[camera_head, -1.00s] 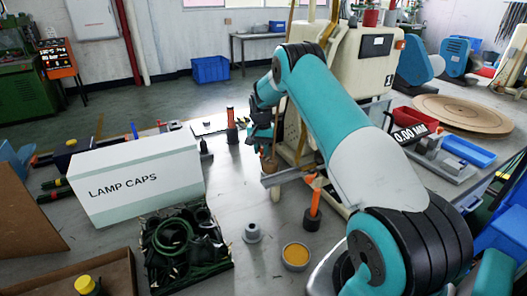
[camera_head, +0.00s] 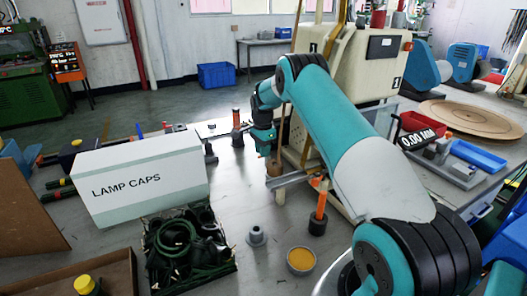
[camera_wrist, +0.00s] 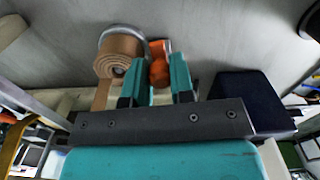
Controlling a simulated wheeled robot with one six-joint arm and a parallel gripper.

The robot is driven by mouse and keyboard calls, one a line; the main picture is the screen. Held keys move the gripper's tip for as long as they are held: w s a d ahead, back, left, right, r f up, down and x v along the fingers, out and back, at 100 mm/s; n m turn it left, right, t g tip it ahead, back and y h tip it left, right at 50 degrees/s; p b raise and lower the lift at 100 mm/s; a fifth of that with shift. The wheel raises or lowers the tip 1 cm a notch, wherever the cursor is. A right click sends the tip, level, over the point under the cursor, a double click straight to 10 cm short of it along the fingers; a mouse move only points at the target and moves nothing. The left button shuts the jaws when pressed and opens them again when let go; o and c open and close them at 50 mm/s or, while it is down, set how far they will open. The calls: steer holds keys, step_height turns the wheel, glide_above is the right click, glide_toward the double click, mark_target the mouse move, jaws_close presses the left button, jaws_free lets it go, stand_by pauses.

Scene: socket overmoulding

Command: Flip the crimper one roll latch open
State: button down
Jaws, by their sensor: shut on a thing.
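Crimper one (camera_head: 372,75) is the cream machine marked 1, behind my arm in the head view. In the wrist view its tan strip roll (camera_wrist: 117,55) sits within a grey metal ring, with the strip hanging down on the left. The orange latch (camera_wrist: 157,72) is just right of the roll. My gripper (camera_wrist: 161,77) has its two teal fingers on either side of the latch and is shut on it. In the head view my gripper (camera_head: 264,138) is at the crimper's near left side; its fingertips and the latch cannot be made out there.
A white LAMP CAPS box (camera_head: 140,180) stands on the table at left, with a tray of dark green rings (camera_head: 190,250) in front. An orange-handled tool (camera_head: 319,208) stands upright below my arm. A dark block (camera_wrist: 246,98) is right of my gripper in the wrist view.

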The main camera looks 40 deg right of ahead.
steer(key=shift+m, duration=0.4)
steer(key=c, duration=1)
jaws_free()
steer(key=shift+r, duration=0.1)
step_height(320, 180, up, 17)
steer(key=shift+r+b, duration=0.1)
steer(key=shift+b, duration=0.4)
